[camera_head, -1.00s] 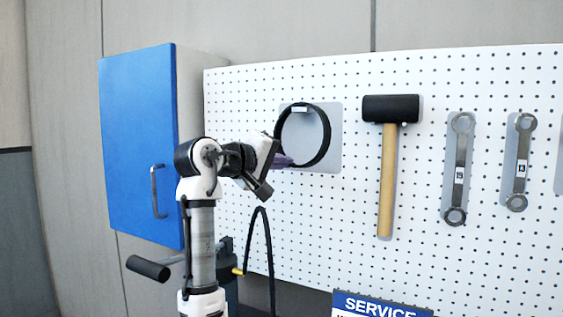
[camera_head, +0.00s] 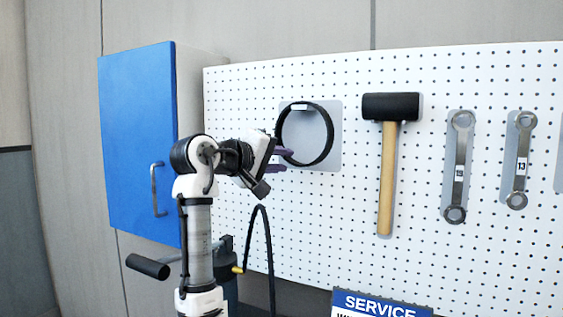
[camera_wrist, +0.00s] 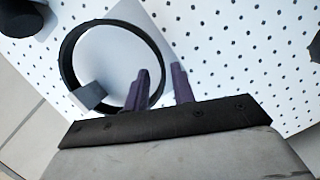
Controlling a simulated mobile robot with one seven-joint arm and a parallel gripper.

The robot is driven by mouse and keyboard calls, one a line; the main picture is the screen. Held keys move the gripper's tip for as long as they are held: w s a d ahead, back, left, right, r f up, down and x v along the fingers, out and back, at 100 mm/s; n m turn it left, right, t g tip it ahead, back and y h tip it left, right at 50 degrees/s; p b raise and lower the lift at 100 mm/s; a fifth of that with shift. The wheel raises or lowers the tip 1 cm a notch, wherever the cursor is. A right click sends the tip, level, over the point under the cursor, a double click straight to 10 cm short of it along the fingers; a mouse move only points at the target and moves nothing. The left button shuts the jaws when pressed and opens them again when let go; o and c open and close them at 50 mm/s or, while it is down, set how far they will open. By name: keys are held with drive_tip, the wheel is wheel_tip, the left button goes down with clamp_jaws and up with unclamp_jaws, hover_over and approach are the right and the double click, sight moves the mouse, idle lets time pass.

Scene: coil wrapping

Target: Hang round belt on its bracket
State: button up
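The round belt (camera_head: 333,137) is a black ring that hangs upright on its bracket (camera_head: 299,106), a small pale tab at the ring's top, in front of a grey backing plate (camera_head: 336,110) on the pegboard. The wrist view also shows the belt (camera_wrist: 67,58) and the bracket as a grey block (camera_wrist: 90,95). My gripper (camera_head: 281,160) is at the belt's lower left in the head view, with its purple fingers apart. In the wrist view my gripper (camera_wrist: 160,86) has one finger overlapping the ring and the other outside it. Nothing appears clamped between them.
A mallet (camera_head: 388,150) and wrenches (camera_head: 460,165) hang on the white pegboard (camera_head: 250,90) to the right. A blue cabinet door (camera_head: 138,140) stands at the left. A blue service sign (camera_head: 380,305) is at the bottom. The pegboard below the belt is mostly clear.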

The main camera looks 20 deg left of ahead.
drive_tip(key=b+v, duration=0.3)
drive_tip(key=v, duration=1)
drive_tip(key=shift+b, duration=0.3)
drive_tip(key=shift+s+a+f, duration=0.1)
drive_tip(key=shift+s, duration=0.05)
